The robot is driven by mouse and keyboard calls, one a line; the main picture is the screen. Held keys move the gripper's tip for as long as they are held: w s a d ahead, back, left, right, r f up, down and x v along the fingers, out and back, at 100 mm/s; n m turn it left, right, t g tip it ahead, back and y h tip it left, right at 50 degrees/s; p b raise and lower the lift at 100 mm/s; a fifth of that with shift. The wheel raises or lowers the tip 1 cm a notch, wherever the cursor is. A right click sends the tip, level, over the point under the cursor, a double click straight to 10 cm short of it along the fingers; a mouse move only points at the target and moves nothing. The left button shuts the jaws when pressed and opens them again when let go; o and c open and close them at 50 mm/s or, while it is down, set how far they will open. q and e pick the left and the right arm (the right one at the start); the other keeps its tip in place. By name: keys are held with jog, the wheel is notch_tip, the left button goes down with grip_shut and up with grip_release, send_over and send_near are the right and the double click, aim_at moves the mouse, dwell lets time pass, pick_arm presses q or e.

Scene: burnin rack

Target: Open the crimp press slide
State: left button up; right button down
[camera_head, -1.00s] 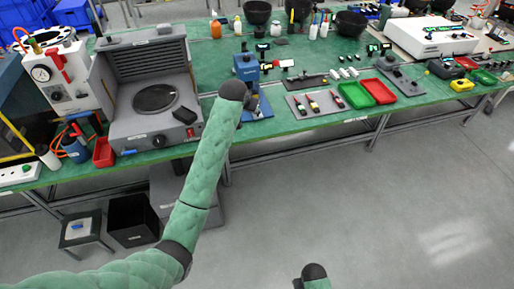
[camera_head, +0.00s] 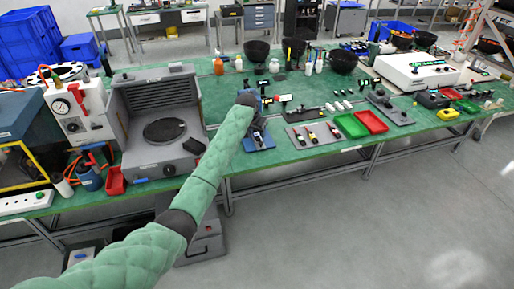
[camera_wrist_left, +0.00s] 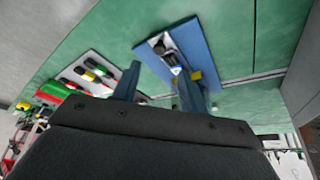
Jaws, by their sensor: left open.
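The crimp press, a small blue device on a blue base plate (camera_head: 263,143), stands on the green bench near its front edge. Its upper part is mostly hidden behind my left arm in the head view. In the left wrist view its blue base (camera_wrist_left: 198,42) lies beyond the fingertips, with a grey metal part and a small yellow piece on it. My left gripper (camera_wrist_left: 158,74) is open, with its two blue-grey fingers apart and nothing seen between them. In the head view the gripper is at the press and hard to make out. I cannot tell whether a finger touches the slide.
A hot plate unit (camera_head: 165,130) stands left of the press. Right of it are a grey tray (camera_head: 313,134) with small tools, a green tray (camera_head: 351,125) and a red tray (camera_head: 371,121). Black bowls (camera_head: 257,50) stand behind. The floor in front is clear.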

aim_at(261, 143)
pick_arm(q)
jog(key=p+x, duration=0.1)
jog(key=x, duration=0.4)
jog(key=shift+w+d+f+p, duration=0.25)
jog(key=shift+w+p, duration=0.15)
jog(key=shift+w, duration=0.1)
jog(key=shift+f+p, duration=0.4)
jog(key=shift+f, duration=0.25)
jog(key=shift+x, duration=0.95)
jog(key=shift+s+r, duration=0.1)
jog(key=shift+r, duration=0.15)
jog(key=shift+c, duration=0.2)
jog(key=shift+f, duration=0.1)
grip_shut()
pick_arm(e)
jog(key=s+d, duration=0.1)
jog(key=s, duration=0.5)
jog(key=shift+s+f+g, duration=0.25)
jog(key=shift+f+g, duration=0.05)
jog(key=shift+f, duration=0.05)
